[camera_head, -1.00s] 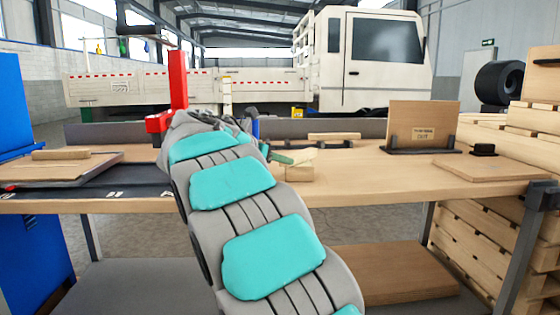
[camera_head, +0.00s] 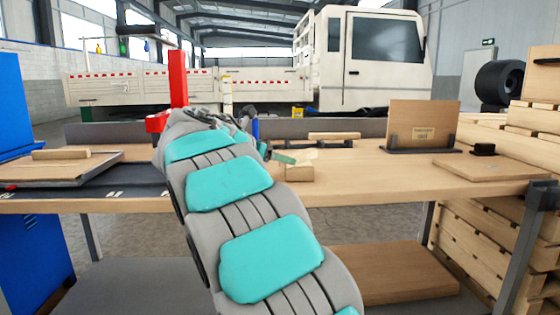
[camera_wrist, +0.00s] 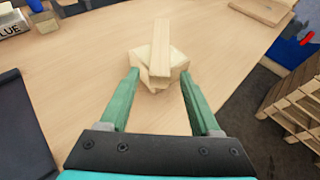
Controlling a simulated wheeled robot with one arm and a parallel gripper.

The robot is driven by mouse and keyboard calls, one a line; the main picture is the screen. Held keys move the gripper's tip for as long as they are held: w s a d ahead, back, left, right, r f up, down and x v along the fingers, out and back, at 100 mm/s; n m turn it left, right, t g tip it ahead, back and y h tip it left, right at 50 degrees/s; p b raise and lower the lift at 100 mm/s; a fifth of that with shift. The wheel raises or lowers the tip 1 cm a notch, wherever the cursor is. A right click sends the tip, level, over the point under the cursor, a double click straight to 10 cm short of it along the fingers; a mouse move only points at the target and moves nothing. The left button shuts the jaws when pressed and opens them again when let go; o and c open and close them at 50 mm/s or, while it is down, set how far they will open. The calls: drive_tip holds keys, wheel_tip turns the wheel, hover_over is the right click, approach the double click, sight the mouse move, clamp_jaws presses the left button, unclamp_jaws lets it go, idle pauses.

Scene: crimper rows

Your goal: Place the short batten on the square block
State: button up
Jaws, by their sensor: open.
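In the wrist view the short pale batten (camera_wrist: 161,46) lies on top of the square block (camera_wrist: 178,66), its far end reaching past the block's edge. The block rests on the wooden bench and looks slightly turned against the batten. In the head view the block (camera_head: 300,173) stands near the bench's middle, with the batten (camera_head: 304,156) over it, seen end-on. My gripper (camera_wrist: 159,74) is open, its green fingers spread on either side of the near end of the block and batten, apart from both. In the head view my arm hides most of the gripper.
Another batten (camera_head: 61,154) lies on a board at the left. A longer piece (camera_head: 334,136) rests on dark supports behind the block. A sign board (camera_head: 423,125) stands at the back right, and a flat board (camera_head: 490,167) lies at the right. Bench between is clear.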

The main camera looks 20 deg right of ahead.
drive_tip(key=v, duration=1.1)
drive_tip(key=shift+s+a, duration=0.1)
drive_tip(key=shift+a, duration=0.05)
drive_tip(key=s+d+f+m+g+y, duration=0.3)
drive_tip(key=s+f+m, duration=0.3)
drive_tip(key=s+f, duration=0.4)
drive_tip(key=s+d+f+m+g+y, duration=0.2)
drive_tip(key=s+d+f+m, duration=0.3)
drive_tip(key=s+f, duration=0.45)
drive_tip(key=s+a+f+m+g+y, duration=0.1)
drive_tip(key=s+a+f+m+y, duration=0.2)
drive_tip(key=s, duration=0.8)
drive_tip(key=s+a+f+m+g+y, duration=0.2)
drive_tip(key=s+a+f+m, duration=0.6)
drive_tip(key=s+f, duration=0.4)
drive_tip(key=shift+s+a+f+m+y, duration=0.2)
drive_tip(key=shift+s+a+m+y, duration=0.1)
drive_tip(key=shift+m+y, duration=0.6)
drive_tip(key=shift+d, duration=0.1)
